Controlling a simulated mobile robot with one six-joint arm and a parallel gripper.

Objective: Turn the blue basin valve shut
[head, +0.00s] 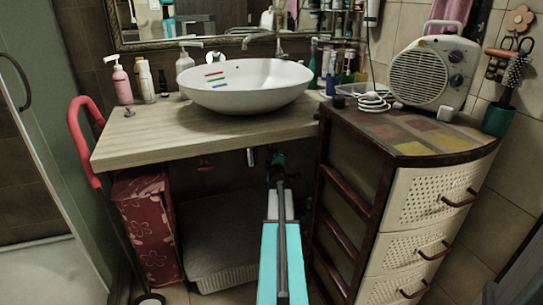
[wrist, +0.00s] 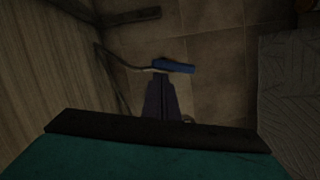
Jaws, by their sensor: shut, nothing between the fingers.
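The blue valve handle (wrist: 175,67) shows in the wrist view as a short blue bar against brown tiles, lying nearly level across the picture. My gripper (wrist: 161,78) is shut and empty, with its tips right at the lower left part of the blue handle. I cannot tell whether they touch. In the head view my gripper (head: 278,158) reaches in under the front edge of the counter. The blue handle cannot be made out there, behind my gripper and arm.
A white basin (head: 245,86) stands on the wooden counter (head: 190,128) above my gripper. Under the counter are a small red handle (head: 205,167), a metal drain pipe (head: 250,157) and a patterned red box (head: 148,228). A drawer cabinet (head: 345,190) stands close on the right.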

